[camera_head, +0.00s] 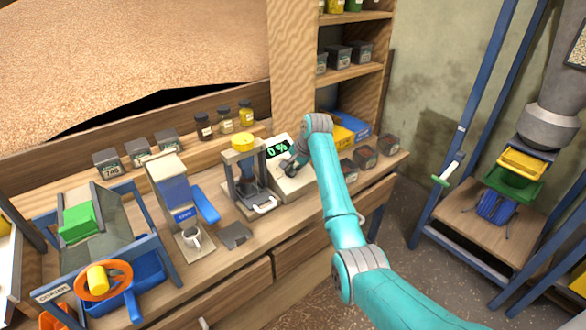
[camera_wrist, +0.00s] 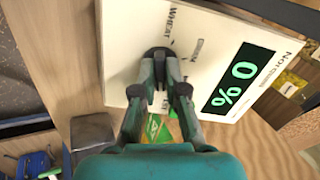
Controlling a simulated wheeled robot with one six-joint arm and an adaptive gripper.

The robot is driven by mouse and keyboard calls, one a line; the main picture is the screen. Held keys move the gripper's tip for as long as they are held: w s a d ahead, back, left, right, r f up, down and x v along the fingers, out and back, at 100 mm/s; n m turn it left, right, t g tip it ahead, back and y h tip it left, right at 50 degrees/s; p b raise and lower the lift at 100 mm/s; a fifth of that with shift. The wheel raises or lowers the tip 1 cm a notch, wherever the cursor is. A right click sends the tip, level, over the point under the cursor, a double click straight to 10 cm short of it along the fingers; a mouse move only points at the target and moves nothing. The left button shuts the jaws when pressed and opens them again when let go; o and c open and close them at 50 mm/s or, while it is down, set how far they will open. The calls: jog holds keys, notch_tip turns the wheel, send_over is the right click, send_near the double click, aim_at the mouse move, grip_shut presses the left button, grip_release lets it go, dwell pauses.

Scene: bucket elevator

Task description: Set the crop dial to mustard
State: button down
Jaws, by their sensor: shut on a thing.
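The crop dial (camera_wrist: 157,53) is a dark knob on the white face of a meter (camera_wrist: 222,28). The word WHEAT and another small label, hard to read, stand around it. The meter's display (camera_wrist: 238,79) shows 0 % in green; it also shows in the head view (camera_head: 278,149). My gripper (camera_wrist: 161,76) is shut on the dial, its two fingers on either side of it. In the head view my gripper (camera_head: 290,166) is against the meter's face, and the dial is mostly hidden. I cannot tell which crop the dial points to.
A press-like device with a yellow top (camera_head: 243,143) stands just left of the meter. Three small jars (camera_head: 225,122) line the back ledge.

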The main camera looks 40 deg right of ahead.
jog(key=c, duration=1.2)
grip_release()
jog(key=v, duration=1.2)
